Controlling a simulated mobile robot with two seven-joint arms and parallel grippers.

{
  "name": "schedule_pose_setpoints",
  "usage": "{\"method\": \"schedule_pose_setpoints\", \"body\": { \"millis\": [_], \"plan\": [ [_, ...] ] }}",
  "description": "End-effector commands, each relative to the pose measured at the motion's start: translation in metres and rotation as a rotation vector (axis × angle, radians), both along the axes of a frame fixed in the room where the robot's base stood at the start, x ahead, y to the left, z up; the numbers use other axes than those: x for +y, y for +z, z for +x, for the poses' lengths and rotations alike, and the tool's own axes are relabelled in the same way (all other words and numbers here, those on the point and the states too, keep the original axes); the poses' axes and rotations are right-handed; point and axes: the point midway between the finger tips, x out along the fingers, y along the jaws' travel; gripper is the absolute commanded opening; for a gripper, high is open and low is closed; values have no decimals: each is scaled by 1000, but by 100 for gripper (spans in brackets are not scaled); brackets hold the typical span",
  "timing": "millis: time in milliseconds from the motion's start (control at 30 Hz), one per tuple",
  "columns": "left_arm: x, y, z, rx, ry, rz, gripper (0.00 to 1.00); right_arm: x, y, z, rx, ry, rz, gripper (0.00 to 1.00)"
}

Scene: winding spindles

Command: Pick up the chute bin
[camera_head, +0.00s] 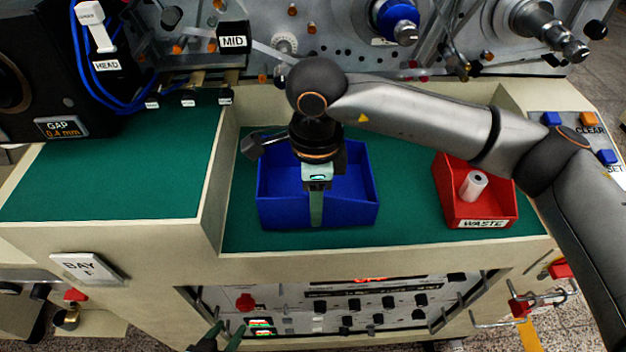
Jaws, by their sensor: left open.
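The chute bin appears to be the blue open-topped bin (350,213) on the green work surface, upright. My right gripper (316,222) reaches in from the right and points down at the bin's front wall. One green finger shows in front of that wall; the other finger is hidden, so I cannot tell whether the jaws are closed on the wall. The gripper and wrist cover part of the bin's inside. My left gripper (230,330) is at the bottom edge, low in front of the bench, with its two green fingers apart and empty.
A red bin (446,200) labelled WASTE holds a white roll (473,186) to the right of the blue bin. A raised cream wall (212,205) stands at the left. Machine spindles (540,30) are behind. Bare green surface (405,215) lies between the bins.

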Motion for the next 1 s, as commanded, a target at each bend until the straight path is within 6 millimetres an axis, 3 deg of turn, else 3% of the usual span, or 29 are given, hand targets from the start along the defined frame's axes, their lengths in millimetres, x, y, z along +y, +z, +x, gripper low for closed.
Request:
{"method": "schedule_pose_setpoints", "body": {
  "millis": [133,400,767,1000],
  "plan": [
    [0,4,1,-3,0,-1,50,0,-17,0,1,0,0,40],
    [0,4,1,-3,0,-1,50,0,-21,0,-1,-1,0,40],
    [0,4,1,-4,0,-1,50,0,-20,0,-1,0,0,1],
    [0,4,2,-4,0,-1,50,0,-20,0,-1,0,0,0]
  ]
}}
